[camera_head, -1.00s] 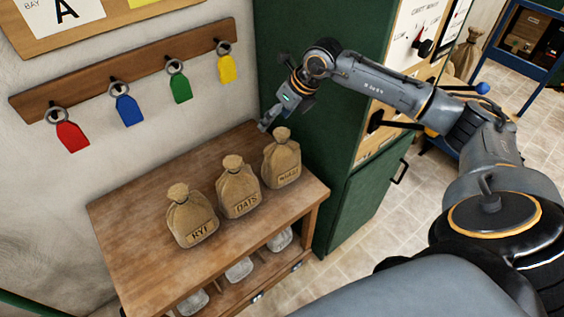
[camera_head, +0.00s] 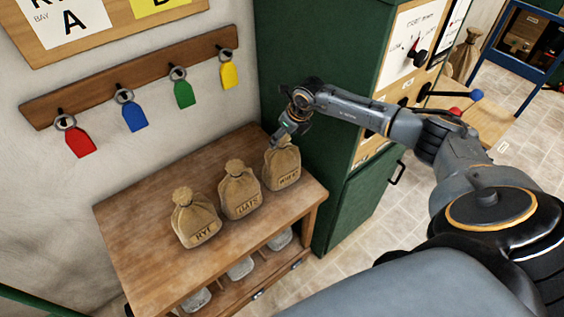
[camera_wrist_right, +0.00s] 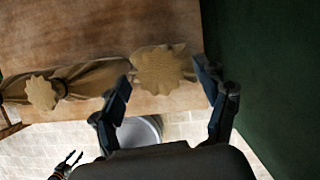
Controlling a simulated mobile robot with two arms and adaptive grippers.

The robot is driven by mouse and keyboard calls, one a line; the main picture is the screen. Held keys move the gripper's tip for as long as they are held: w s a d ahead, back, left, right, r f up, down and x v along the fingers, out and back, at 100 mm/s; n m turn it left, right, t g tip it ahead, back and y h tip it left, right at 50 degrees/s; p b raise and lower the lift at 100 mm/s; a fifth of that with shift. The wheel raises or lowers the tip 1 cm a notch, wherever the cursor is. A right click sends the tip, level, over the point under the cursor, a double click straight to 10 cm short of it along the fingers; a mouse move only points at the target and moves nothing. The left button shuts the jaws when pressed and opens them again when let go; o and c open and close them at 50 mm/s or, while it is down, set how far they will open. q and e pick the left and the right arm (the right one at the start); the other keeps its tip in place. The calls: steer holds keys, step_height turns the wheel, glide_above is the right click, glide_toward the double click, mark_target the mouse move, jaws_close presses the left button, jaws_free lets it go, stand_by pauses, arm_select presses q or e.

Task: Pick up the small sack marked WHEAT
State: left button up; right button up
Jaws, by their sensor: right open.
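The small tan sack marked WHEAT (camera_head: 283,170) stands upright at the right end of the row on the wooden cabinet in the head view. My right gripper (camera_head: 276,142) is at its tied top, pointing down, and partly hides it. In the right wrist view, the sack's ruffled top (camera_wrist_right: 163,72) lies between the two spread fingers of my right gripper (camera_wrist_right: 163,80). The gripper is open and holds nothing. A small dark gripper, seemingly my left one (camera_wrist_right: 70,162), shows at the lower left of the wrist view, too small to tell its jaws.
The OATS sack (camera_head: 240,192) stands close left of WHEAT, and the RYE sack (camera_head: 195,220) beyond it. A tall green cabinet (camera_head: 335,130) rises close on the right. Coloured tags hang on a wall rack (camera_head: 130,80). The cabinet top's left part is clear.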

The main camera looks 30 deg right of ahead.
steer(key=shift+x, duration=1.35)
jaws_close()
steer(key=shift+w+r, duration=0.15)
steer(key=shift+r, duration=0.05)
